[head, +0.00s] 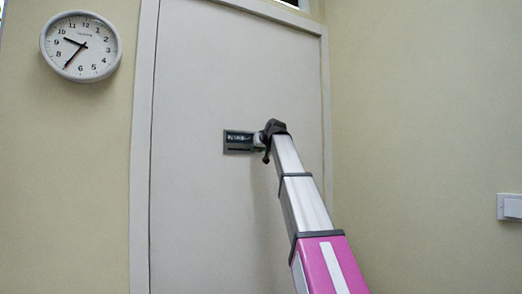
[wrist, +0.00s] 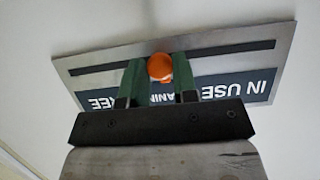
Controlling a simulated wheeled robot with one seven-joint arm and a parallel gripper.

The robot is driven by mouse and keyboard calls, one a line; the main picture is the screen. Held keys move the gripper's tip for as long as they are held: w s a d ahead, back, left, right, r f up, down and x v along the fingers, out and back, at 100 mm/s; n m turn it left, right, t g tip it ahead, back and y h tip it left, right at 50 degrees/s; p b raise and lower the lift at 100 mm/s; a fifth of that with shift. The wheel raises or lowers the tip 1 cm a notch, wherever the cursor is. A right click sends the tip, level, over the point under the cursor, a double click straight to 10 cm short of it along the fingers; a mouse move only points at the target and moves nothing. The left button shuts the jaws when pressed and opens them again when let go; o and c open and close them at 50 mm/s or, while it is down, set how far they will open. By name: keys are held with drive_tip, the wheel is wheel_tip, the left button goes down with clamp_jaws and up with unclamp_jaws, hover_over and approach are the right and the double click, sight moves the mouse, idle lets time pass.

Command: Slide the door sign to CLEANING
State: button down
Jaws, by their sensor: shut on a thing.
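The door sign (head: 237,142) is a grey plate on the white door. In the wrist view the sign (wrist: 225,52) appears upside down, with a long dark slot and white words on a dark band: IN USE at right, a middle word partly hidden, showing letters of CLEANING, and the end of FREE at left. An orange knob (wrist: 160,67) sits at about the middle of the slot, in line with the middle word. My gripper (wrist: 159,78) has its green fingers shut on the knob. In the head view my gripper (head: 267,140) covers the sign's right part.
The white door (head: 200,220) is flat and clear around the sign, with its frame on both sides. A round clock (head: 81,46) hangs on the wall at left. A white switch (head: 511,207) is on the right wall.

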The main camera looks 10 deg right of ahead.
drive_tip(key=c, duration=0.9)
unclamp_jaws()
drive_tip(key=shift+s, duration=0.15)
drive_tip(key=v, duration=1)
drive_tip(key=shift+s+d, duration=0.25)
